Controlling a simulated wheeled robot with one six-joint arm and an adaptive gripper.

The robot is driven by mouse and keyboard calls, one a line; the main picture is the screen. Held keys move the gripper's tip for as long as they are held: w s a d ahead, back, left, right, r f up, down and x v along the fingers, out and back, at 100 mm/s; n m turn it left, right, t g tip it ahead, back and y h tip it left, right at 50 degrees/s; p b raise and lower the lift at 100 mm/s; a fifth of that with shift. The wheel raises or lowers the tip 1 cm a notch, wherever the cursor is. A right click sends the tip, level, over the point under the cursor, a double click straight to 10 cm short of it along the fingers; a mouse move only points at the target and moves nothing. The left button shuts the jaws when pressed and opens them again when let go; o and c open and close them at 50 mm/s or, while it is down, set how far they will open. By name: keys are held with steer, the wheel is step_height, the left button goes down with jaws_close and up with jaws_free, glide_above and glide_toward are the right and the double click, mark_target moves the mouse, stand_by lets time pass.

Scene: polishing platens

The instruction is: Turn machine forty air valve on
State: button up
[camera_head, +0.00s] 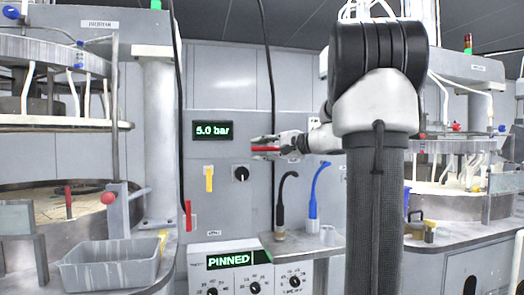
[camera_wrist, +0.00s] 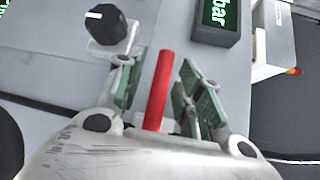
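A red bar-shaped handle (camera_head: 266,149) lies about level in front of the grey wall panel, below and right of the 5.0 bar display. It also shows in the wrist view (camera_wrist: 158,90), between the two green-padded fingers. My gripper (camera_head: 272,147) reaches in from the right around this handle. In the wrist view my gripper (camera_wrist: 162,92) is open, with a visible gap on each side of the handle. The handle's pivot is hidden by my gripper. I cannot read a label that ties it to machine forty.
A green-lit display (camera_head: 212,130) reads 5.0 bar. A black knob (camera_head: 241,174) and a yellow handle (camera_head: 208,178) sit below it. Another red handle (camera_head: 188,215) hangs lower left. Black (camera_head: 281,205) and blue (camera_head: 318,190) hoses stand below. A grey bin (camera_head: 110,262) is at left.

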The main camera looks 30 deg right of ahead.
steer(key=shift+c, duration=0.3)
jaws_close()
